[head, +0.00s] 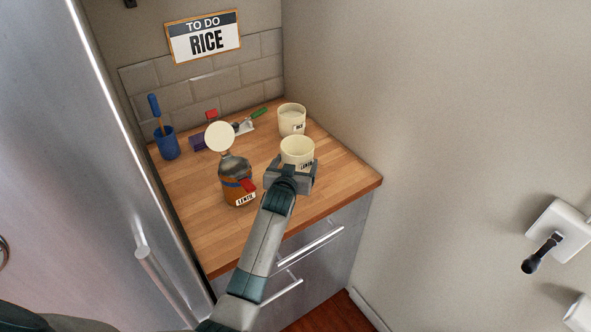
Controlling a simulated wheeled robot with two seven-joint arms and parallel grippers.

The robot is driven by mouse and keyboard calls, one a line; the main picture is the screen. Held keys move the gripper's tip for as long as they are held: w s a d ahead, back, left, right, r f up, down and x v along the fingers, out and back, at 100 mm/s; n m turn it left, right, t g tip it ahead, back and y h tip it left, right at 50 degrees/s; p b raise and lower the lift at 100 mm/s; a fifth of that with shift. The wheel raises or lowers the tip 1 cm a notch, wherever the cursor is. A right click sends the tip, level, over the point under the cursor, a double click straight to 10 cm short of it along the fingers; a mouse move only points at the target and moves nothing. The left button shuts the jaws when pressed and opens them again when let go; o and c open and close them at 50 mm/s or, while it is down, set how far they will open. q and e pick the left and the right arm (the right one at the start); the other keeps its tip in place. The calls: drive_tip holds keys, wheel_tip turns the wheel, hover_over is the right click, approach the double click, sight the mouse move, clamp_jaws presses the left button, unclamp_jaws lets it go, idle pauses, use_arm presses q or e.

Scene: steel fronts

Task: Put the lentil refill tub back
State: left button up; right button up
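The lentil refill tub (297,145) is a cream, open-topped cup with a "LENTIL" label, at the right of the wooden counter. My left gripper (292,170) is at its near side, with grey finger parts low at its left and right. The gripper hides the tub's base, so I cannot tell whether the fingers press on it or whether it rests on the counter. A glass jar (233,188) labelled "LENTIL", with orange-brown contents, stands just left of the gripper; its round pale lid (219,137) is tipped up. My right gripper is not in view.
A second cream tub (291,116) stands behind, near the wall. A blue cup (167,145) with a blue-handled tool and several small items are at the back left. A sign (204,36) reads "TO DO RICE". A steel door (90,170) bounds the left. The counter's front left (200,225) is clear.

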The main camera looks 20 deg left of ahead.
use_arm(q)
drive_tip(key=shift+w+f+b, duration=0.2)
drive_tip(key=shift+f+b, duration=0.25)
drive_tip(key=shift+f, duration=0.75)
drive_tip(key=shift+s+r, duration=0.15)
drive_tip(key=shift+r, duration=0.05)
drive_tip(key=shift+d+f, duration=0.1)
drive_tip(key=shift+f, duration=0.15)
drive_tip(key=o, duration=1.2)
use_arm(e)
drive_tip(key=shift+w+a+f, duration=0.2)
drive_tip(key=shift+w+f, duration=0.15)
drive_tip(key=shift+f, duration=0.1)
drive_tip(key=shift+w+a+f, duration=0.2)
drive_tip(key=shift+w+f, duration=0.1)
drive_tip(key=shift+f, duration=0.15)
use_arm(q)
drive_tip(key=shift+r, duration=0.1)
